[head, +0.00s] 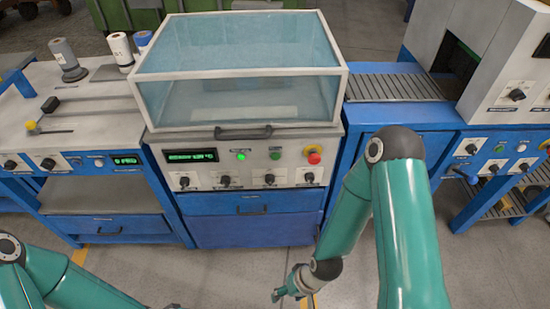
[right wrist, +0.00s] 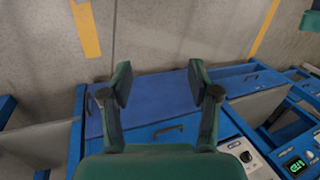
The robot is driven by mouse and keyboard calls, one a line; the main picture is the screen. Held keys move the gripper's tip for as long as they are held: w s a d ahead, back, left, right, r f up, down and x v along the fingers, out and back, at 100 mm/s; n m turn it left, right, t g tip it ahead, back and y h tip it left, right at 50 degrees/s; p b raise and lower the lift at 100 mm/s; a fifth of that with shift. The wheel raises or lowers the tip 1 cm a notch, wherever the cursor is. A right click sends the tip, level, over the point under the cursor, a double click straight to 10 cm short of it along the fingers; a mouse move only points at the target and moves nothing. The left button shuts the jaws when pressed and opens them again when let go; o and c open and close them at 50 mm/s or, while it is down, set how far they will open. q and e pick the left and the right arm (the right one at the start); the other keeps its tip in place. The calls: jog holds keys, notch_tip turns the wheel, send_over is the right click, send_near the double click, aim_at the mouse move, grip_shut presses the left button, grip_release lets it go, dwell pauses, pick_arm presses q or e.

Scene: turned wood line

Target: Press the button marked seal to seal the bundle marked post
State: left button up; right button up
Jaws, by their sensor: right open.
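The middle machine has a control panel (head: 240,165) with a lit green button (head: 241,156), a second green button (head: 275,155), several black knobs and a red stop button (head: 314,157). The panel's labels are too small to read, so I cannot tell which button is marked seal. I cannot make out a bundle marked post. My right gripper (head: 283,295) hangs low in front of the blue cabinet; the right wrist view shows it open and empty (right wrist: 158,84). My left arm enters at lower left; only a small tip, perhaps of the left gripper (head: 172,306), shows at the bottom edge.
A clear-walled lid (head: 240,95) with a dark handle (head: 243,132) tops the middle machine. A left bench (head: 90,120) holds rolls (head: 63,54). A roller conveyor (head: 395,87) leads into a tunnel machine at right. Open floor lies in front.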

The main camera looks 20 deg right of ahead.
grip_shut()
dwell(1.3)
